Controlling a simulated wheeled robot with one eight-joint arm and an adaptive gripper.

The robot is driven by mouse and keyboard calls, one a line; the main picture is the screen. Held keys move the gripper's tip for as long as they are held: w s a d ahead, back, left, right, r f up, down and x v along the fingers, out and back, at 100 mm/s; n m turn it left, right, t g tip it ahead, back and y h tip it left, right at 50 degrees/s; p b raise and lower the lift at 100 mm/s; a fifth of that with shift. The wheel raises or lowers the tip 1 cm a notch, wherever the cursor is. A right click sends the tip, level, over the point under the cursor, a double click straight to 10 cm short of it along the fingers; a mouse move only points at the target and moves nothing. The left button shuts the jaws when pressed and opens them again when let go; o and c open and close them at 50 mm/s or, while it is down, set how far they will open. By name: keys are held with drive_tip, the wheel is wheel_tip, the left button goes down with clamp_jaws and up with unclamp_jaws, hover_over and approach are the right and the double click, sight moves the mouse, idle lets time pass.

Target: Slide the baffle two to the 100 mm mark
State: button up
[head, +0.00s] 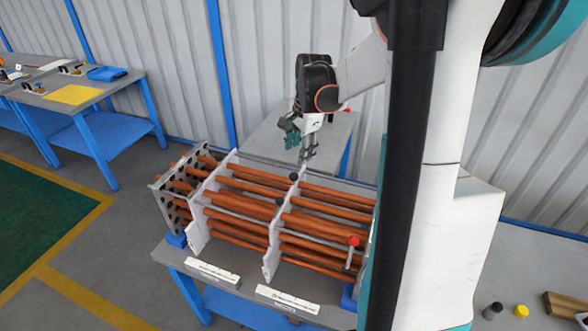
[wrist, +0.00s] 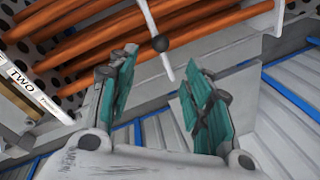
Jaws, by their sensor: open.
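Two pale upright baffle plates stand across the copper-coloured tubes in the head view, a left one (head: 208,203) and a right one (head: 284,222). My gripper (head: 300,147) is open and empty, pointing down above the back of the bundle near the top of the right plate. In the wrist view my gripper (wrist: 168,82) has its teal pads wide apart. A thin pale plate edge with a dark ball knob (wrist: 160,44) lies ahead, between the finger directions and apart from them. A white strip marked TWO (wrist: 25,82) shows at left; its graduations are unreadable.
The copper tubes (head: 240,203) run from a perforated end plate (head: 172,207) on a grey bench. Two white strips (head: 212,272) (head: 287,298) lie along its front edge. A red-knobbed lever (head: 353,243) stands at right. Another table (head: 268,140) is behind.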

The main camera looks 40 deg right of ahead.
sight(295, 173)
drive_tip(key=f, duration=0.3)
drive_tip(key=w+f+b, duration=0.1)
drive_tip(key=f, duration=0.3)
drive_tip(key=w+f, duration=0.1)
drive_tip(key=f, duration=0.3)
drive_tip(key=shift+w+f, duration=0.15)
drive_tip(key=shift+f, duration=0.05)
drive_tip(key=shift+d, duration=0.1)
clamp_jaws()
